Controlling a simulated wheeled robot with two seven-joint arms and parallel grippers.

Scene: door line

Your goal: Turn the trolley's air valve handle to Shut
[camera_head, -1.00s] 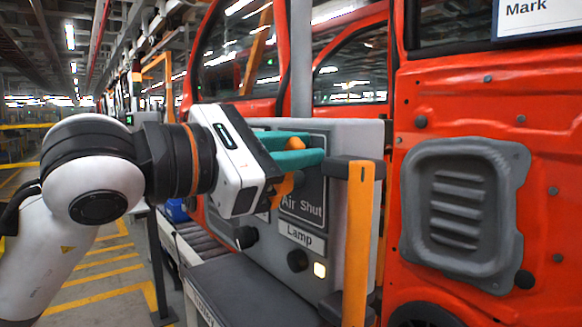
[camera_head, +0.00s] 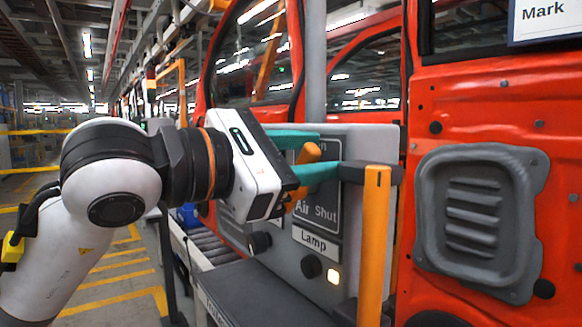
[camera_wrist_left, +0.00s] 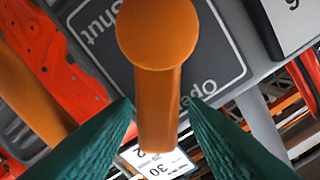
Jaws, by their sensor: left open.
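The orange valve handle (camera_head: 307,153) stands out from the trolley's grey panel, above a dark plate (camera_head: 327,228) whose visible words read "Air Shut". My left gripper (camera_head: 325,154) has its teal fingers spread, one above and one below the handle. In the left wrist view the handle (camera_wrist_left: 158,85) runs from a round end down between the two open fingertips, with a gap on each side. The plate (camera_wrist_left: 105,65) behind it shows "Open" and "Shut" upside down. I cannot tell exactly which mark the handle points to. My right gripper is not in view.
An orange upright bar (camera_head: 375,245) stands just right of the valve on a dark bracket. A red car door (camera_head: 480,100) fills the right. A grey shelf (camera_head: 262,295) juts out in front.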

